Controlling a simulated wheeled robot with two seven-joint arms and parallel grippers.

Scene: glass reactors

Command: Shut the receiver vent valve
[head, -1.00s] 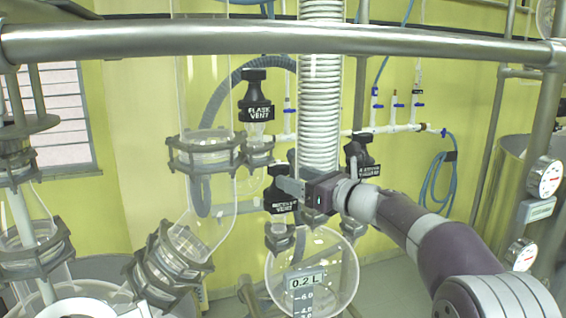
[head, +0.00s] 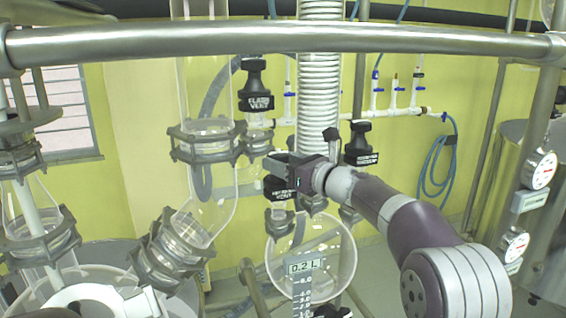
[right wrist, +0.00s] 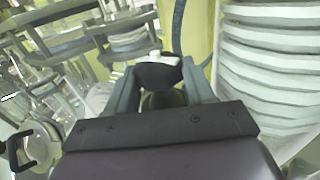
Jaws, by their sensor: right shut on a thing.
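The receiver vent valve (head: 279,187) is a black valve with a white-lettered label, above the round glass receiver flask (head: 312,252) with its "0.2 L" tag. My right gripper (head: 274,164) comes in from the right at the valve's top and hides its upper part. In the right wrist view, a dark knob (right wrist: 158,75) with a pale end sits between the two fingers (right wrist: 160,88), and they are shut on it. Whether the valve is open or shut cannot be told. My left gripper is not in view.
The black flask vent valve (head: 256,90) stands up and left of my right gripper. Another black labelled valve (head: 361,145) is close to its right. A white corrugated column (head: 318,110) rises just behind, and a metal rail (head: 280,37) crosses above.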

